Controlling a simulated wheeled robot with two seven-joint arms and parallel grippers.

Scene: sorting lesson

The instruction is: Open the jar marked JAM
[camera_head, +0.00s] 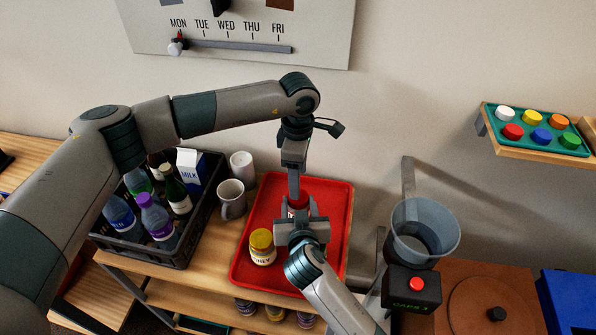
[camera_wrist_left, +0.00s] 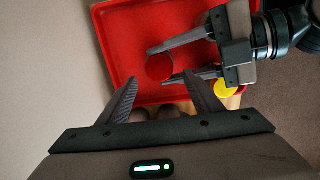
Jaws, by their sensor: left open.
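A jar with a red lid (camera_head: 299,202) stands on the red tray (camera_head: 335,193); its label is mostly hidden, and I cannot read it. The red lid also shows in the left wrist view (camera_wrist_left: 159,68). My left gripper (camera_head: 294,186) is above and behind the jar, pointing down; its jaws (camera_wrist_left: 165,98) are open and empty. My right gripper (camera_head: 299,218) reaches in from the front, with one finger on each side of this jar; whether they press on it I cannot tell. A yellow-lidded jar (camera_head: 262,246), its label partly reading honey, stands left of my right gripper.
A black crate (camera_head: 180,255) of bottles and a milk carton (camera_head: 188,166) stands left of the tray. Two mugs (camera_head: 232,199) stand between them. A grey cup-shaped container (camera_head: 425,232) above a box marked CAPS (camera_head: 411,288) is at right. Several jars sit on the lower shelf.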

